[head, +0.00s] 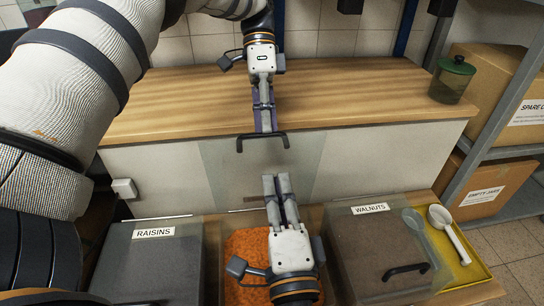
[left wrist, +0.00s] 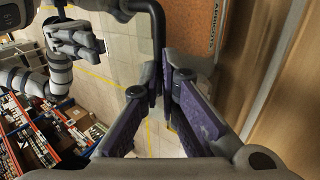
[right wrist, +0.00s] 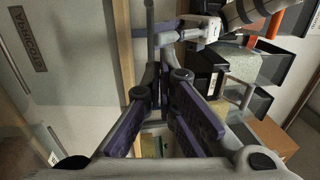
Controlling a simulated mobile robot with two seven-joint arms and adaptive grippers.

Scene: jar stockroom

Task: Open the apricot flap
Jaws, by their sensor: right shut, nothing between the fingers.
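The apricot flap (head: 215,165) is a clear panel standing raised at the back of the middle bin, against the counter front. Its dark handle (head: 245,136) is at the top edge and also shows in the left wrist view (left wrist: 158,35). Orange apricots (head: 245,250) lie exposed in the bin below. My left gripper (head: 266,130) comes down from above, its fingers close together on the middle of the handle; the contact is partly hidden. My right gripper (head: 277,178) is shut and empty, above the apricot bin and in front of the flap, below the handle.
The raisins bin (head: 140,270) on the left and the walnuts bin (head: 365,250) on the right have lowered lids. A scoop (head: 450,235) lies in a yellow tray (head: 476,267). A green-lidded jar (head: 452,80) stands on the wooden counter (head: 180,100). Shelves with boxes (head: 484,190) are at right.

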